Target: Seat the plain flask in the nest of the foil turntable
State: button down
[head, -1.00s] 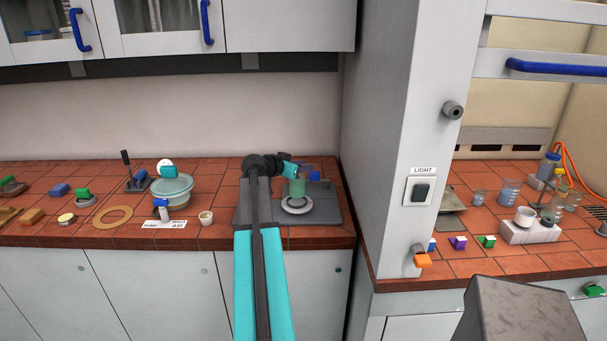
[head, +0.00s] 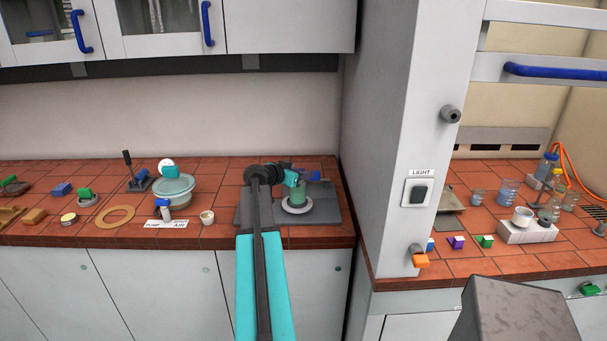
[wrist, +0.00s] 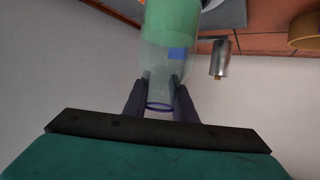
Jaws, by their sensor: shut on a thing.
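The flask, clear with green contents, shows in the head view (head: 298,197) and the wrist view (wrist: 170,25). My gripper (wrist: 161,82) is shut on its narrow neck, just below the purple-rimmed mouth. In the head view the flask looks upright, over a pale round disc (head: 291,209) on a dark grey plate (head: 328,212); I take the disc to be the foil turntable. The flask's base overlaps the disc, and I cannot tell whether it touches. The nest is hidden behind the flask.
A small silver cylinder (wrist: 220,60) stands near the flask in the wrist view. Left of the plate are a small white cup (head: 207,218) and a covered teal bowl (head: 173,190). A wall pillar (head: 385,130) closes off the right side.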

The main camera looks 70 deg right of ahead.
jog(key=shift+a+f, duration=0.1)
jog(key=shift+f, duration=0.45)
jog(key=c, duration=1.6)
grip_release()
jog(key=shift+c, duration=0.2)
jog(key=shift+o, duration=0.9)
jog(key=shift+f, duration=0.15)
jog(key=shift+r, duration=0.2)
jog(key=b+v, duration=0.3)
jog(key=v, duration=0.9)
jog(key=shift+r, duration=0.15)
jog(key=shift+s, duration=0.1)
